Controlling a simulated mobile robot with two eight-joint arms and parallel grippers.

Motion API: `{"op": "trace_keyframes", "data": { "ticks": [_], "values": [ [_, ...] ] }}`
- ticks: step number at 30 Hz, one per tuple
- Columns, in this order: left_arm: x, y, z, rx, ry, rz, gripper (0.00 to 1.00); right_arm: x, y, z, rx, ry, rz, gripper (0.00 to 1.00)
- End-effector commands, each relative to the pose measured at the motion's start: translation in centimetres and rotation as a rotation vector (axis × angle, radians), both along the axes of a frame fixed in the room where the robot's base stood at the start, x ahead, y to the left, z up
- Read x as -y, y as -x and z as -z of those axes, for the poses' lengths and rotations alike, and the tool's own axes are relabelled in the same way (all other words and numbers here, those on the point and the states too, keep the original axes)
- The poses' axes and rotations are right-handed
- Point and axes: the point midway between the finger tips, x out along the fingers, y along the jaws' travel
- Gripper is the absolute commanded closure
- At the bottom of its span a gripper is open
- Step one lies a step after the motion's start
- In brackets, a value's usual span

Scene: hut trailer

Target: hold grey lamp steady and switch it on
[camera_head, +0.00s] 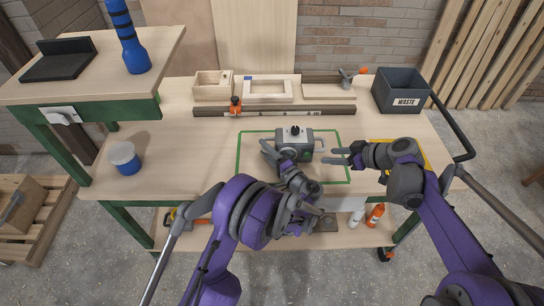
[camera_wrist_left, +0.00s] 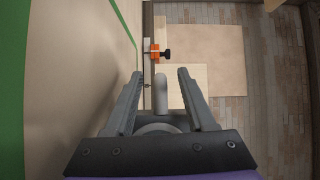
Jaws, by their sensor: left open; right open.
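The grey lamp (camera_head: 293,141), a boxy body with a black knob on top and a round front part, stands upright on the bench inside a green outline (camera_head: 240,152). My left gripper (camera_head: 274,155) is open at the lamp's near left side and partly covers it; I cannot tell whether they touch. In the left wrist view its fingers (camera_wrist_left: 158,75) are spread, with a rounded grey piece between them that I cannot identify. My right gripper (camera_head: 335,156) is open and empty, right of the lamp, its fingers pointing left towards it.
A rail with an orange clamp (camera_head: 235,106) lies behind the lamp, with wooden trays (camera_head: 268,97) beyond. A waste bin (camera_head: 402,101) stands at the back right. A blue tub with a pale lid (camera_head: 125,158) is at the left.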

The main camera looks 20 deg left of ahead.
Motion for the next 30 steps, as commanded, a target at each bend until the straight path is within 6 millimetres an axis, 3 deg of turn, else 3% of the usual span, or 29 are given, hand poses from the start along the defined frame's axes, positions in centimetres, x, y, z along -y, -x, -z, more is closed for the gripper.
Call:
{"op": "trace_keyframes", "data": {
  "ticks": [10,19,30],
  "values": [
    [-0.31,-0.18,-0.01,0.000,0.000,0.000,0.46,0.00,0.00,0.00,0.000,0.000,0.000,0.50],
    [-0.29,-0.17,0.00,0.000,0.000,0.000,1.00,0.00,0.00,0.00,0.000,0.000,0.000,0.50],
    [-0.29,-0.17,0.00,0.001,0.001,0.000,1.00,0.00,0.00,0.00,0.000,0.000,0.000,0.50]
  ]
}}
